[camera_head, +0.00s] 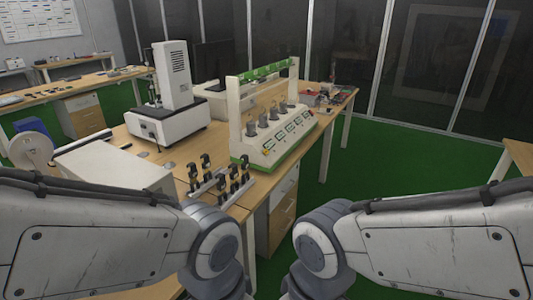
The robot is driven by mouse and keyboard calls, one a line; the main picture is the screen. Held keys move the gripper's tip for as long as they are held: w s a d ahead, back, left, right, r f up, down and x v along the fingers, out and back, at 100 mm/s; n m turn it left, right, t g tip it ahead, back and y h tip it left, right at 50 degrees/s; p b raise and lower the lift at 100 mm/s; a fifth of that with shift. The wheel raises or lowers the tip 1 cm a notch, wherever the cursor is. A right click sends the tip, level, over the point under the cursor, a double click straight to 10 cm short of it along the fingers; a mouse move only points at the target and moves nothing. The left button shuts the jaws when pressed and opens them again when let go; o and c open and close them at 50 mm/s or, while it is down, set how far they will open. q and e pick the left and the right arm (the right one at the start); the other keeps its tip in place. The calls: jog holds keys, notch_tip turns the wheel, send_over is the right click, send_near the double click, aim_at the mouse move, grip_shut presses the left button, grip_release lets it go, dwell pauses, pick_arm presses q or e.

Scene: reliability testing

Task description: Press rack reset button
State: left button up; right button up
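A cream and green test rack (272,143) stands on the wooden table, right of centre. It has a row of green parts along its top bar and several grey cylinders standing in its base. Its sloped front panel carries several small green-marked panels and small coloured spots. An orange-yellow spot (266,152) shows near the left end of this panel; I cannot tell which spot is the reset button. My two arms reach in from the lower left and lower right, and their rounded joints are near the bottom centre. Both grippers are out of the picture, so their state is hidden.
A small stand with several black clamps (228,182) is at the table's near edge, in front of the rack. A white instrument (168,122) stands behind left, and a white box (115,167) lies nearer. Drawers (283,209) are under the table. Green floor (400,165) is clear on the right.

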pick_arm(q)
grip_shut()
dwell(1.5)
